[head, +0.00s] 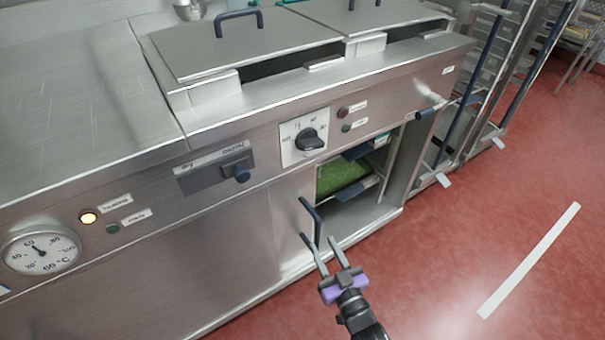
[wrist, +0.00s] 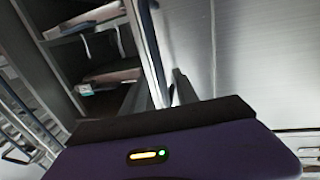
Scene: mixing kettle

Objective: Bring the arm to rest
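My gripper (head: 323,243) is in front of the lower cabinet front in the head view, with its two grey fingers apart and nothing visible between them. Its purple body also shows in the wrist view (wrist: 180,145). A dark blue door handle (head: 311,218) is just beyond the fingertips, near the left finger; I cannot tell whether they touch. In the wrist view the blue handle (wrist: 150,45) runs past the fingers beside a steel panel.
The steel cooking unit (head: 230,210) fills the left and middle. An open compartment (head: 350,185) holds a green-filled tray. Two lidded wells (head: 245,45) are on top. A rack (head: 485,80) stands at the right.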

